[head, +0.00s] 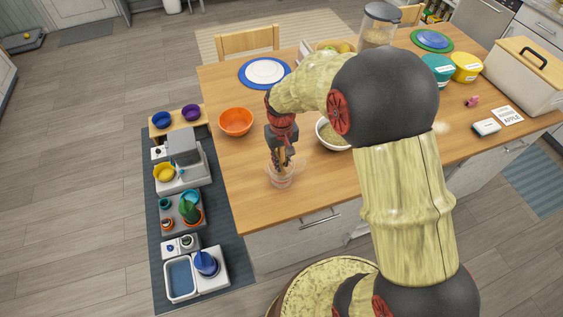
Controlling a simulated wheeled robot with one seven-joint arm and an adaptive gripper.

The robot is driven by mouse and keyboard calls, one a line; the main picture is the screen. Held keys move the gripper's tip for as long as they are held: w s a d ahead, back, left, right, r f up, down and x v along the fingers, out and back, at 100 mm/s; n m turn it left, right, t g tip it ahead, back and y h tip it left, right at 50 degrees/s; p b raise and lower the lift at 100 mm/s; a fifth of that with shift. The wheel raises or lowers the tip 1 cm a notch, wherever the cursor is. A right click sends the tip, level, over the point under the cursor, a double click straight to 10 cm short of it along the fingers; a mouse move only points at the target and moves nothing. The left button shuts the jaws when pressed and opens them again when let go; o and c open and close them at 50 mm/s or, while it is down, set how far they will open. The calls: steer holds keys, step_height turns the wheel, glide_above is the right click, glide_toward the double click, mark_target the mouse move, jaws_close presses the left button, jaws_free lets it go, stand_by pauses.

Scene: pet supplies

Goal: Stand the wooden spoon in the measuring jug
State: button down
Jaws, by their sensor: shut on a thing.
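My gripper (281,158) points down over the near left part of the wooden table, right above the measuring jug. The measuring jug (281,181) is clear, with reddish markings, and stands upright near the table's front edge. My gripper is shut on the wooden spoon (286,156), of which only a small brown part shows between the dark fingers. The spoon's lower end appears to be at or within the jug's mouth. How deep it reaches, and whether it touches the jug, I cannot tell at this size.
An orange bowl (236,122) stands left of the jug. A white bowl of grain (330,135) is to the right, partly behind my arm. A blue-rimmed plate (265,72) lies behind. Tubs (467,67) and a bread bin (524,78) stand far right. Bare tabletop lies around the jug.

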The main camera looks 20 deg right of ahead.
steer(key=shift+f, duration=0.3)
steer(key=c, duration=2.1)
jaws_free()
steer(key=shift+o, duration=0.2)
step_height(320, 180, up, 13)
steer(key=shift+f+p, duration=0.15)
steer(key=shift+p, duration=0.45)
steer(key=s+r+t, duration=0.3)
steer(key=s+r, duration=0.5)
steer(key=r, duration=0.3)
steer(key=s+r+t, duration=0.2)
steer(key=s+r, duration=0.2)
steer(key=s, duration=0.9)
steer(key=shift+s+t, duration=0.3)
steer(key=shift+s, duration=0.1)
steer(key=shift+r, duration=0.1)
